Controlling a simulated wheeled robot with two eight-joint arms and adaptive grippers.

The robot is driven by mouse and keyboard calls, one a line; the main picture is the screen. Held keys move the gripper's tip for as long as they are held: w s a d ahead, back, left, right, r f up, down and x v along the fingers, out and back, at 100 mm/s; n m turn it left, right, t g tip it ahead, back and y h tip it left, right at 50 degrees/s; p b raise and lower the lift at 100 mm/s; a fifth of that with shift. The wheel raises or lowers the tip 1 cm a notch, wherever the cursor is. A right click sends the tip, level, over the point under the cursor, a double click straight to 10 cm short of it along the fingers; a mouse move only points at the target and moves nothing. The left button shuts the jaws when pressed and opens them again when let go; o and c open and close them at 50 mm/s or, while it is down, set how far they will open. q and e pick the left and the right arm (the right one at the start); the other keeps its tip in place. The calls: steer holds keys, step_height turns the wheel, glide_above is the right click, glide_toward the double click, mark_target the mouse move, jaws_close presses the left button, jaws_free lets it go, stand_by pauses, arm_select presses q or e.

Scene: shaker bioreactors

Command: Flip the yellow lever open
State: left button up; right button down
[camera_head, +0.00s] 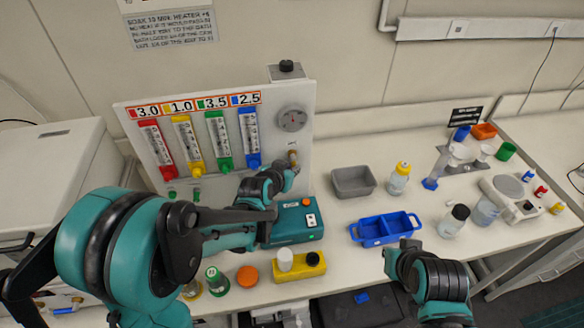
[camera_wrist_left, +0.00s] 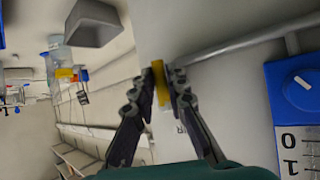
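The yellow lever (camera_wrist_left: 160,94) shows as a narrow yellow strip between the fingers of my left gripper (camera_wrist_left: 163,78) in the left wrist view. The fingers lean inward and are closed to a narrow gap around it. In the head view, my left gripper (camera_head: 289,178) is at the lower right of the upright white panel (camera_head: 267,115), just below a small brass-coloured fitting (camera_head: 293,157). The gripper hides the lever there. My right gripper (camera_head: 401,252) is at the front edge of the bench, apart from the panel; its finger opening is unclear.
The panel carries several coloured flow meters (camera_head: 219,140) and a round gauge (camera_head: 292,119). A teal box (camera_head: 300,220) lies below my left gripper. A grey bin (camera_head: 353,181), a blue tray (camera_head: 371,231) and bottles (camera_head: 398,182) stand to the right.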

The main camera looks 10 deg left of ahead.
stand_by(0.3)
arm_select(q)
steer(key=v, duration=1.2)
stand_by(0.3)
steer(key=s+a+f+n+g+y+b, duration=0.1)
steer(key=s+a+f+g+b, duration=0.1)
steer(key=s+f+b, duration=0.4)
steer(key=s+a+f+n+g+y+b, duration=0.2)
steer(key=s+a+f+b, duration=0.3)
steer(key=s+f+b, duration=0.2)
steer(key=s+f, duration=0.2)
steer(key=s, duration=0.2)
steer(key=shift+s+f+b, duration=0.3)
steer(key=shift+f, duration=0.1)
steer(key=shift+d, duration=0.1)
